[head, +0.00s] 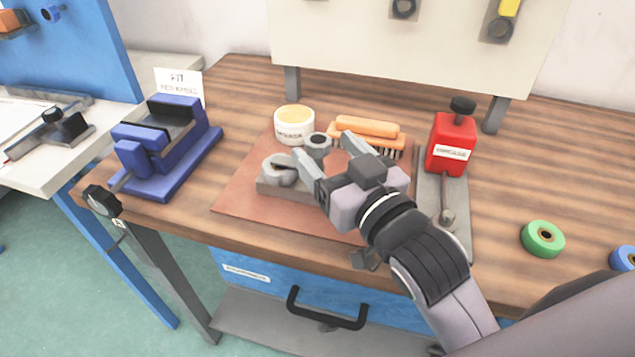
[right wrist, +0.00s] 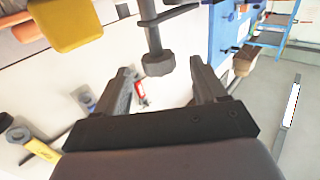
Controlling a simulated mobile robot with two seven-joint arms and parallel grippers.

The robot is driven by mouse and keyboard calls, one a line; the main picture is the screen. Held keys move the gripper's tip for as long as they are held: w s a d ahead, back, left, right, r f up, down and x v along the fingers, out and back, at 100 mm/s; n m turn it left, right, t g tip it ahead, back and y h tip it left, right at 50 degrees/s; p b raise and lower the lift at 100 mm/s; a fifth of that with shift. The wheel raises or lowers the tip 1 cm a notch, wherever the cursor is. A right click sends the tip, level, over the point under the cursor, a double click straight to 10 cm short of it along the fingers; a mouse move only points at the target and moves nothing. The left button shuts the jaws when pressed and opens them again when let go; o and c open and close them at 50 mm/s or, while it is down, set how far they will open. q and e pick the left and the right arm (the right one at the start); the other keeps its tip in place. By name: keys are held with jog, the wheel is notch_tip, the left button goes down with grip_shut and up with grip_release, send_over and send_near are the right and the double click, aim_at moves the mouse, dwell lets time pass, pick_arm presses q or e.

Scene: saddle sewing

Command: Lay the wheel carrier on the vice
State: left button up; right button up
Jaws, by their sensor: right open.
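The vice (head: 168,150) is blue with a dark top and stands at the left end of the wooden bench. What looks like the wheel carrier (head: 285,186), a grey block with rounded metal parts, lies on the brown mat (head: 240,197). My right gripper (head: 322,155) is open over the mat, its fingers pointing up-left in the head view. One finger overlaps the carrier's right side and hides part of it; I cannot tell whether they touch. In the right wrist view the open fingers (right wrist: 160,80) have no held object visible between them. My left gripper is not in view.
A red bottle (head: 451,145) stands on a grey tray (head: 458,215) to the right. A green roll (head: 542,239) lies farther right. Bare wood separates vice and mat.

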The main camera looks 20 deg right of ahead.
aim_at(312, 135)
jog(key=shift+w+a+f, duration=0.1)
jog(key=shift+w+a, duration=0.15)
jog(key=shift+w, duration=1.1)
jog(key=shift+w+a, duration=0.2)
jog(key=shift+w, duration=1.1)
grip_shut()
